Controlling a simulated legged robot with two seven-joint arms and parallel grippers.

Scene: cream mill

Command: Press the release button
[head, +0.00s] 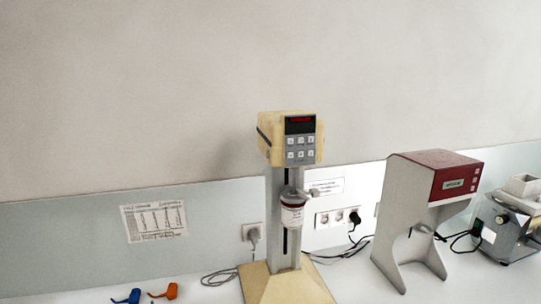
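The cream mill (264,138) stands on the white table in the middle of the head view, upright on a cream base (287,287). Its head has a dark display with red digits (300,124) and a grey panel of several small buttons (301,148). Which one is the release button cannot be read at this size. A white jar with a dark lid (292,213) sits on the column below the head. Neither of my grippers shows in this view.
A grey machine with a red top (437,170) stands to the right, with a metal device (508,230) beyond it. Blue (128,297) and orange (163,292) items lie at the lower left. Cables run to wall sockets (338,217) behind. A printed sheet (154,221) is on the wall.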

